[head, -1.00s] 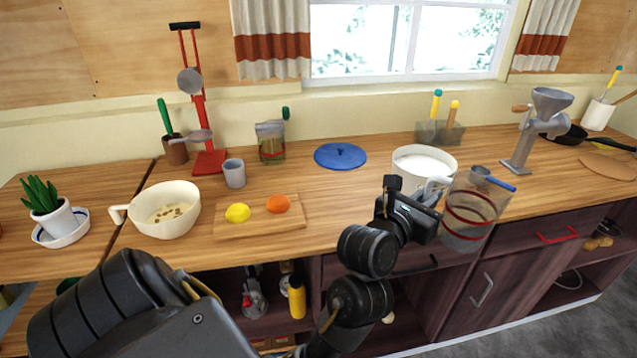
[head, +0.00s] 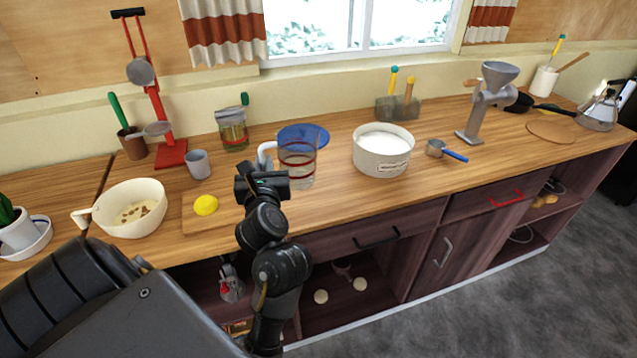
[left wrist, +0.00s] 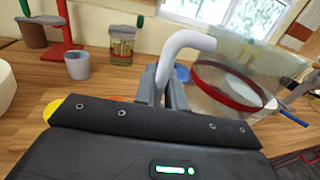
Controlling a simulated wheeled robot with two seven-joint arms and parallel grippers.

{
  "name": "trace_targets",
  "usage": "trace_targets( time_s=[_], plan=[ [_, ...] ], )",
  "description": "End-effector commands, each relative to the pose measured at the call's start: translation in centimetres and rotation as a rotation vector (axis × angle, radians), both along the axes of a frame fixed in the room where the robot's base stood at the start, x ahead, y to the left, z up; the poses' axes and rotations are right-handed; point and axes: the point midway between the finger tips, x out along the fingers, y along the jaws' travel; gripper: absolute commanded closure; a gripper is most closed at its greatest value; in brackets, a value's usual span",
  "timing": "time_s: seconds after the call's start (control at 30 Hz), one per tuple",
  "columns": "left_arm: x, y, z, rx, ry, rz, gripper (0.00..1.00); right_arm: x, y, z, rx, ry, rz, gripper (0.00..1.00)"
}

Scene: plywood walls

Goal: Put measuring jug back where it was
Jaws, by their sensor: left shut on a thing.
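The measuring jug (head: 298,162) is clear with red bands and a white handle. My left gripper (head: 264,168) is shut on its handle and holds it upright in the head view, over the counter's front part, before the blue lid (head: 318,132). I cannot tell whether its base touches the counter. In the left wrist view the jug (left wrist: 243,88) is at the right, with its white handle (left wrist: 181,45) between the fingers of my gripper (left wrist: 172,95). My right gripper is not in view.
A cutting board (head: 198,228) with a lemon (head: 206,205) lies left of the jug. A white pot (head: 382,155) stands to its right, with a measuring cup (head: 437,148) beyond. A grey cup (head: 198,163) and glass jar (head: 233,130) stand behind left. The counter right of the pot has bare room.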

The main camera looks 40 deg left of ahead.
Motion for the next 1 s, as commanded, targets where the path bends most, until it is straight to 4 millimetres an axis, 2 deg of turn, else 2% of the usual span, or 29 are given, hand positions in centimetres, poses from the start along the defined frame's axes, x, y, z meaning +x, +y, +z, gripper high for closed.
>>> trace_targets(
  time_s=[0.13, 0.23, 0.57, 0.6, 0.7, 0.83, 1.0],
  plan=[
    [0.0, 0.2, -0.2, 0.001, 0.000, 0.007, 1.00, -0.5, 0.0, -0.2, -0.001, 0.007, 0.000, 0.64],
    [1.2, 0.5, -0.8, 0.002, -0.001, 0.006, 1.00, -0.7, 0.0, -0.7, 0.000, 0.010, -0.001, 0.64],
    [9.1, 2.9, -4.8, 0.005, 0.001, 0.006, 1.00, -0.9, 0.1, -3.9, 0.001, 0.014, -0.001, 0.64],
    [9.6, 3.0, -6.1, 0.004, 0.001, 0.005, 1.00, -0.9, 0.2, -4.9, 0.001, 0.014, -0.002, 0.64],
    [11.0, 3.3, -7.7, 0.003, 0.001, 0.005, 1.00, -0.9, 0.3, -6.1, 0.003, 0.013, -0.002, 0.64],
    [12.1, 3.7, -8.8, 0.001, -0.001, 0.005, 1.00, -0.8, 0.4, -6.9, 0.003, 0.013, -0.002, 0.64],
    [12.6, 3.7, -9.0, 0.001, -0.003, 0.004, 1.00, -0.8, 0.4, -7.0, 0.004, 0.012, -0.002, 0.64]
  ],
)
